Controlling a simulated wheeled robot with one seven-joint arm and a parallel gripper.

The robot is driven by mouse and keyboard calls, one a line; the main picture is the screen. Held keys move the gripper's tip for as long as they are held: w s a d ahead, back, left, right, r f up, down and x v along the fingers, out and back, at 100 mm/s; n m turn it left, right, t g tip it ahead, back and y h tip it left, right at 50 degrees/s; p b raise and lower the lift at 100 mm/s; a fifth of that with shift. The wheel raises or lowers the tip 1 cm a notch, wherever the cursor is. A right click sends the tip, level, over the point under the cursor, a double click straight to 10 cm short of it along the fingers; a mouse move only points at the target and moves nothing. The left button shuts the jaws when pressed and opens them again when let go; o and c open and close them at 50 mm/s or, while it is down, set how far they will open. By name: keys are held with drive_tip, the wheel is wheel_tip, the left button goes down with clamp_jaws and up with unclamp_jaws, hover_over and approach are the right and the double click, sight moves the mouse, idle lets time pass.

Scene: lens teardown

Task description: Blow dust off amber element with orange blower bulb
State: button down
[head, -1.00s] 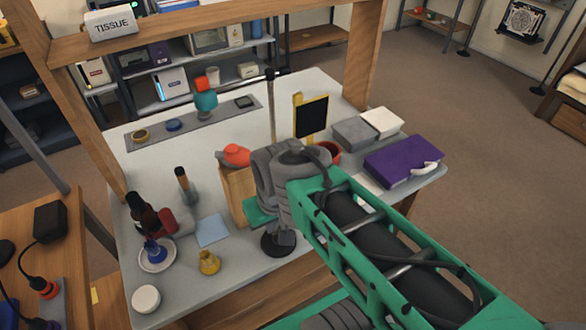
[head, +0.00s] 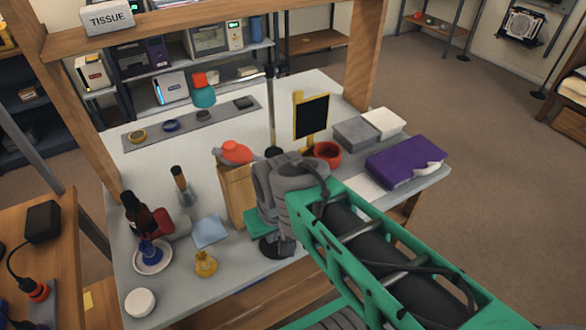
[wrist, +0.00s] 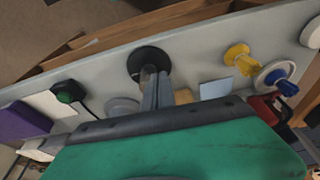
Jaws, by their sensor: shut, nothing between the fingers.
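The orange blower bulb (head: 237,152) lies on top of a wooden block (head: 238,195) in the head view, just left of my wrist. An amber ring-shaped element (head: 137,136) lies at the left end of a grey strip at the back of the table. A blue element (head: 171,126) and a dark one (head: 203,116) share the strip. My gripper shows in the wrist view (wrist: 155,90) with its grey fingers together and empty, above the table in front of a black round base (wrist: 149,62). In the head view my arm hides most of it.
A thin upright pole (head: 271,100) and a framed black panel (head: 311,117) stand behind my wrist. A red pot (head: 328,153), purple case (head: 402,160), dark bottle (head: 140,213) and yellow piece (head: 205,264) also stand on the table.

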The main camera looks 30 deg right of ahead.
drive_tip(key=shift+f+b, duration=0.3)
drive_tip(key=shift+f, duration=0.05)
drive_tip(key=shift+s+f+b, duration=0.5)
drive_tip(key=shift+f+b, duration=0.15)
drive_tip(key=shift+f, duration=0.2)
drive_tip(key=shift+s+f, duration=0.1)
drive_tip(key=shift+f, duration=0.25)
drive_tip(key=shift+w+d+f, duration=0.1)
drive_tip(key=shift+w+f, duration=0.05)
drive_tip(key=shift+w, duration=0.55)
wheel_tip(320, 180, up, 9)
drive_tip(key=p, duration=0.6)
drive_tip(key=shift+s+p, duration=0.1)
drive_tip(key=shift+p, duration=0.2)
